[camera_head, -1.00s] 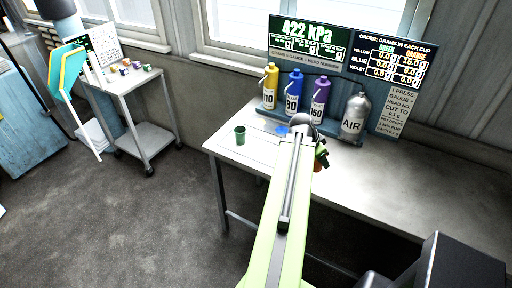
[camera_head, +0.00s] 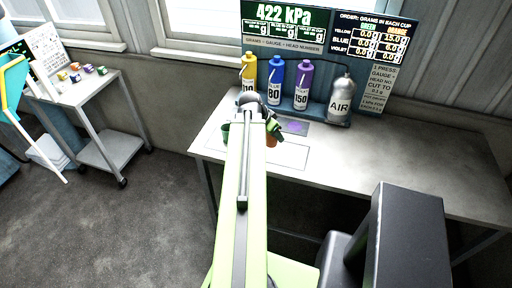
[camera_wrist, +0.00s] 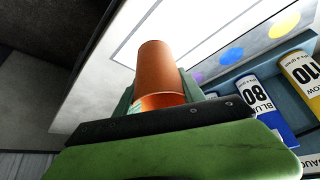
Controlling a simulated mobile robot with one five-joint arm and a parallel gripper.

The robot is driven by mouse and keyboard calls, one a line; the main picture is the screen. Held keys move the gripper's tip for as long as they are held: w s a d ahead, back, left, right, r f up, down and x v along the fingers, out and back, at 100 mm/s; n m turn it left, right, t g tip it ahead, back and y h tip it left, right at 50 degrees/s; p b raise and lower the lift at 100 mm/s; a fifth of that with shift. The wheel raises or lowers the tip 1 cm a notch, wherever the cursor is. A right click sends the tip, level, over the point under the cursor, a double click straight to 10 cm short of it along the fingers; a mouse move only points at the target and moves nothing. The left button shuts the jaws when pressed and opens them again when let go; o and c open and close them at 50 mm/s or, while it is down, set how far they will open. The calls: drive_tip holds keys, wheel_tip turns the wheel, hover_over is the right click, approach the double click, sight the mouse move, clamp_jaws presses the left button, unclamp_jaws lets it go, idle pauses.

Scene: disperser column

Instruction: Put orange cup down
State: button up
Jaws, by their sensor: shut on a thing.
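The orange cup (camera_head: 271,141) shows just right of my arm's end in the head view, small and partly covered. In the wrist view the orange cup (camera_wrist: 160,68) fills the middle, between the green fingers of my gripper (camera_wrist: 160,92). My gripper (camera_head: 273,129) is shut on it, over the left part of the bench (camera_head: 390,160). I cannot tell whether the cup's base touches the bench. The green cup (camera_head: 226,132) stands at the left, partly hidden by my arm.
Yellow (camera_head: 249,78), blue (camera_head: 275,82) and violet (camera_head: 302,85) bottles and a silver AIR bottle (camera_head: 341,101) stand along the back. A violet spot (camera_head: 294,127) and a white outlined panel (camera_head: 290,155) mark the benchtop. The right side of the bench is clear.

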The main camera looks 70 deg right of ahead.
drive_tip(key=d, duration=0.7)
drive_tip(key=w+f+b, duration=0.2)
drive_tip(key=w, duration=0.1)
drive_tip(key=w+f+b, duration=0.2)
drive_tip(key=w, duration=0.2)
drive_tip(key=w+f+b, duration=0.3)
drive_tip(key=w, duration=0.1)
drive_tip(key=shift+w+a+f, duration=0.1)
drive_tip(key=shift+a, duration=0.2)
drive_tip(key=shift+w, duration=0.25)
wheel_tip(320, 180, down, 4)
drive_tip(key=b, duration=0.4)
drive_tip(key=shift+f, duration=0.2)
drive_tip(key=shift+r, duration=0.25)
drive_tip(key=shift+f, duration=0.15)
drive_tip(key=o, duration=1.4)
drive_tip(key=shift+c, duration=0.2)
